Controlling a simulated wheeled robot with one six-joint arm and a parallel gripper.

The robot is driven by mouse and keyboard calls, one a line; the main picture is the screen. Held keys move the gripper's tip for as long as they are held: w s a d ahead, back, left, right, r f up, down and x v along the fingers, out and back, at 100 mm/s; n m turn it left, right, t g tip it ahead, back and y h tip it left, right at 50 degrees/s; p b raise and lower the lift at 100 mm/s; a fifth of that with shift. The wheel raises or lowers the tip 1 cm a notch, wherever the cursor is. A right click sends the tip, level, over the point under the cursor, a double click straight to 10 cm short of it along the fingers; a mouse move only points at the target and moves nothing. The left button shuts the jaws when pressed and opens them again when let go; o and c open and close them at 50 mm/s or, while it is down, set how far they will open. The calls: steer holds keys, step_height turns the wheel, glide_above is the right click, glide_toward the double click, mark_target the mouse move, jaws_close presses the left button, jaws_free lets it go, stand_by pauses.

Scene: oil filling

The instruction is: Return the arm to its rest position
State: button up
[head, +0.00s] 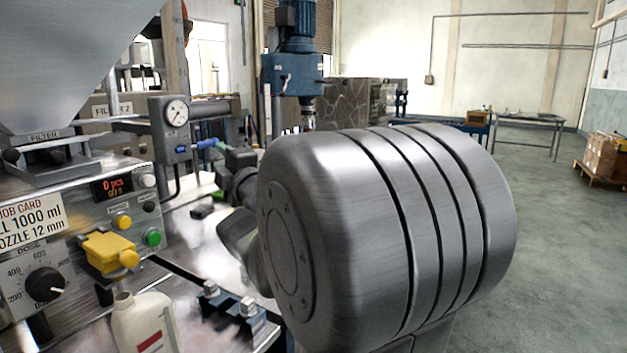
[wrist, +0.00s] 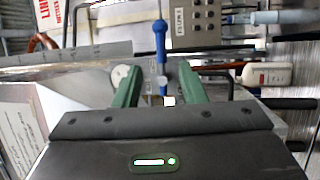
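My gripper (wrist: 160,68) shows in the wrist view with two green fingers spread apart. A thin blue-handled part (wrist: 160,45) shows in the gap between them, narrower than the gap; I cannot tell its distance from the fingers. In the head view my large grey arm link fills the middle and right and hides much of the arm's end. A blue part (head: 206,143) shows there beside the gauge box (head: 176,128).
The filling machine's control panel (head: 75,225) stands at left, with a yellow part (head: 108,250) and a white bottle (head: 145,322) below. The bottle also shows in the wrist view (wrist: 268,75). A blue press (head: 293,75) stands behind. Floor at right is open, with boxes (head: 603,157) beyond.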

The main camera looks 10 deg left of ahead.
steer(key=p+x, duration=0.2)
steer(key=x, duration=1)
steer(key=shift+w+a, duration=0.2)
steer(key=shift+a, duration=0.05)
steer(key=shift+s+d+f, duration=0.1)
steer(key=b, duration=0.2)
glide_toward(206, 146)
steer(key=p+x, duration=0.1)
steer(key=x, duration=0.3)
steer(key=p+x, duration=0.1)
steer(key=x, duration=0.3)
steer(key=p+x, duration=0.1)
steer(key=x, duration=0.4)
steer(key=shift+r, duration=0.25)
steer(key=shift+f+p, duration=0.1)
steer(key=shift+p, duration=0.4)
steer(key=shift+s+d+m+p, duration=0.15)
steer(key=shift+m+p, duration=0.35)
steer(key=shift+p, duration=0.35)
steer(key=shift+f+m+h+p, duration=0.3)
steer(key=shift+h+p, duration=0.1)
steer(key=shift+p, duration=0.85)
